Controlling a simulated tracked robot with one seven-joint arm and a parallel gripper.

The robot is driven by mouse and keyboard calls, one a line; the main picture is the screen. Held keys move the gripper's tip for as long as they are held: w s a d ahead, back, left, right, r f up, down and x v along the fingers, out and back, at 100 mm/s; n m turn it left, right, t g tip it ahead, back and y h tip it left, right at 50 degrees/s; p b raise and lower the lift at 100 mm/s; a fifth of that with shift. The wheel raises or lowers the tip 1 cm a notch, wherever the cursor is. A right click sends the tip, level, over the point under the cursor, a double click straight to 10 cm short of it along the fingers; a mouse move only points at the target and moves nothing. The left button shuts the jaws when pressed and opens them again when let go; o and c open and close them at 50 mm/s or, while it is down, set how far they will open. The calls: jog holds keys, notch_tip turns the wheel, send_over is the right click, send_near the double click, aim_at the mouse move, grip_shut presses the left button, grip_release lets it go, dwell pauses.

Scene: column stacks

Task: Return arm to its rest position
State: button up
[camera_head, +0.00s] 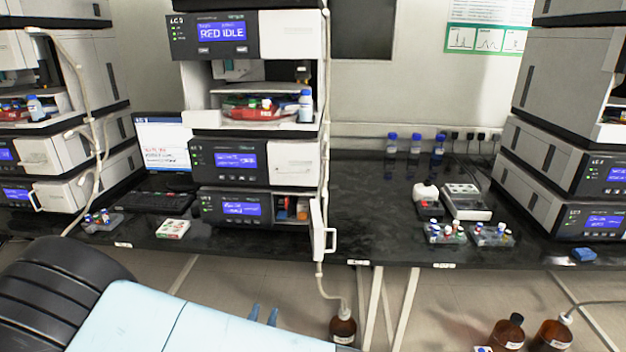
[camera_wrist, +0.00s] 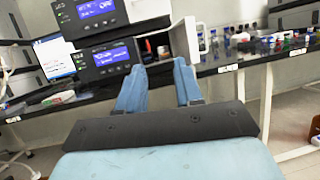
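My gripper (camera_wrist: 160,84) shows in the wrist view with its two blue fingers apart and nothing between them. It points at the lower part of the middle instrument stack, below and in front of the bench edge. In the head view only the blue fingertips (camera_head: 263,315) show beyond my pale blue arm, low in front of the bench. The middle stack (camera_head: 232,161) has a lower module whose white door (camera_head: 318,230) stands open, with small coloured items inside. The door also shows in the wrist view (camera_wrist: 185,40), just beyond the fingers.
The black bench (camera_head: 365,235) holds vial racks (camera_head: 445,233), a white-and-grey device (camera_head: 465,203) and blue-capped bottles (camera_head: 415,143). Other stacks stand left and right. Brown bottles (camera_head: 343,326) stand on the floor under the bench, with tubing. The bench front between the stacks is partly clear.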

jog(key=w+d+r+m+g+h, duration=0.2)
jog(key=d+r+m+g+h, duration=0.2)
jog(key=d+r+m+g, duration=0.55)
jog(key=w+d+r+m+g+h, duration=0.2)
jog(key=d+r+m+g+h, duration=0.3)
jog(key=d+m+g, duration=0.7)
jog(key=s+d+r+m+t+y, duration=0.2)
jog(key=s+d+r+m+y, duration=0.3)
jog(key=r, duration=0.4)
jog(key=s+d+r+m+t+y, duration=0.3)
jog(key=s+d+r+m+y, duration=0.3)
jog(key=d+r+y, duration=0.2)
notch_tip(320, 180, up, 2)
jog(key=shift+d+r+t+y, duration=0.25)
jog(key=shift+t+y, duration=0.1)
jog(key=shift+y, duration=0.15)
